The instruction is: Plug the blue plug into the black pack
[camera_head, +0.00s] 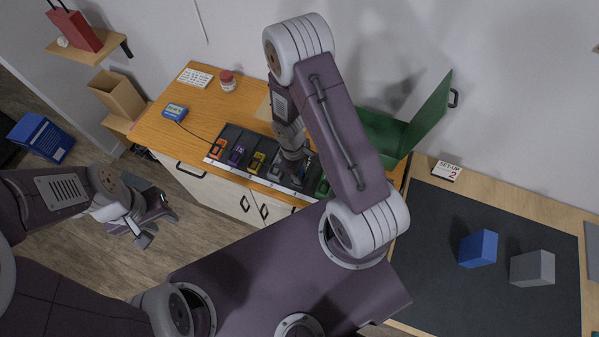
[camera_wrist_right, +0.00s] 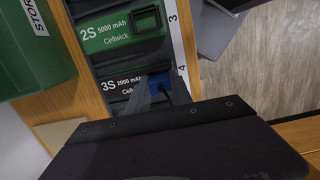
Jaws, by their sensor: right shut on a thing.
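In the right wrist view a black pack (camera_wrist_right: 118,84) marked 3S 2000 mAh lies in a slot of the rack. A blue plug (camera_wrist_right: 160,80) shows between the fingers of my right gripper (camera_wrist_right: 160,85), at the pack's end beside the numbered strip. The gripper is shut on it; its fingers hide part of it, and I cannot tell whether it is seated. In the head view my right gripper (camera_head: 293,166) is down at the rack and mostly covers this spot. My left gripper (camera_head: 143,228) hangs over the floor, away from the bench; its jaws are too small to read.
A green pack (camera_wrist_right: 110,34) marked 2S 5000 mAh lies in the neighbouring slot. The rack (camera_head: 228,133) also holds orange, purple and yellow parts. A blue charger (camera_head: 175,111) with a cable, a red-lidded jar (camera_head: 228,81) and an open green box (camera_head: 385,135) stand on the bench.

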